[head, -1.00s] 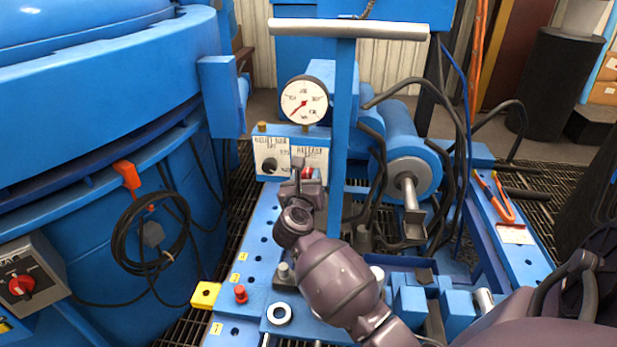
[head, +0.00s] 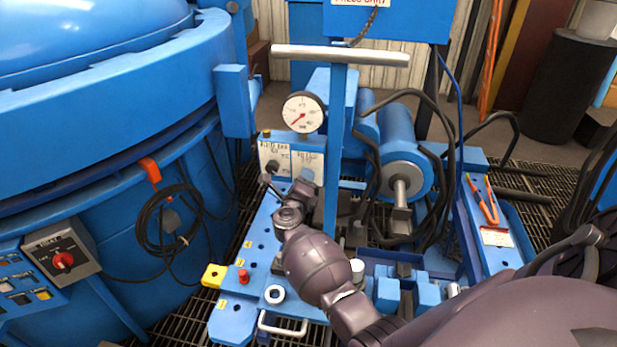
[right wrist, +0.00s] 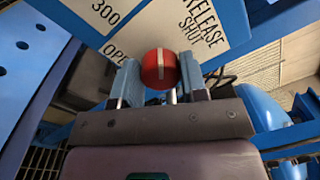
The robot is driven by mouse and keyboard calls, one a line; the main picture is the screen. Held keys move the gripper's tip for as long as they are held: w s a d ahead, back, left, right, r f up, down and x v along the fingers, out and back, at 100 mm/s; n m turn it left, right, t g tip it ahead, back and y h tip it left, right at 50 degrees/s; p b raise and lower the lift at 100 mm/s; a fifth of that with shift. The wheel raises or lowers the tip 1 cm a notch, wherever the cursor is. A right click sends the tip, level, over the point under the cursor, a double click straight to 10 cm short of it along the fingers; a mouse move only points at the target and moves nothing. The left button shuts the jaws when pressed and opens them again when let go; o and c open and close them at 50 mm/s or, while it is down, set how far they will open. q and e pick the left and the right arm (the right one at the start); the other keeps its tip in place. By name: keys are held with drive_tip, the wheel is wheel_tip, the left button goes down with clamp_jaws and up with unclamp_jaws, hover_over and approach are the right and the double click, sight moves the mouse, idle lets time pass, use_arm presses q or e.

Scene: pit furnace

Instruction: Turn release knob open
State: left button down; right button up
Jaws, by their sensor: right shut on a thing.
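The release knob (right wrist: 160,66) is round and red with a white stripe across its face, in the right wrist view. Its panel (right wrist: 178,28) carries the printed words RELEASE and SHUT on one side and a partly covered OPEN on the other. My right gripper (right wrist: 160,82) has its two pale blue fingers on either side of the knob and is shut on it. In the head view my right gripper (head: 289,187) reaches up to the white panel (head: 309,158) below the dial gauge, and hides the knob there. My left gripper is not in view.
A round dial gauge (head: 303,112) stands above the panel. A blue upright post (head: 336,150) with a grey crossbar rises just right of my right gripper. A large blue furnace vessel (head: 100,110) fills the left. Black hoses (head: 452,160) hang at the right.

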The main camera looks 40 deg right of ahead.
drive_tip(key=n+p, duration=0.4)
drive_tip(key=n, duration=0.5)
drive_tip(key=shift+f+n, duration=0.1)
drive_tip(key=shift+n, duration=0.2)
idle(0.4)
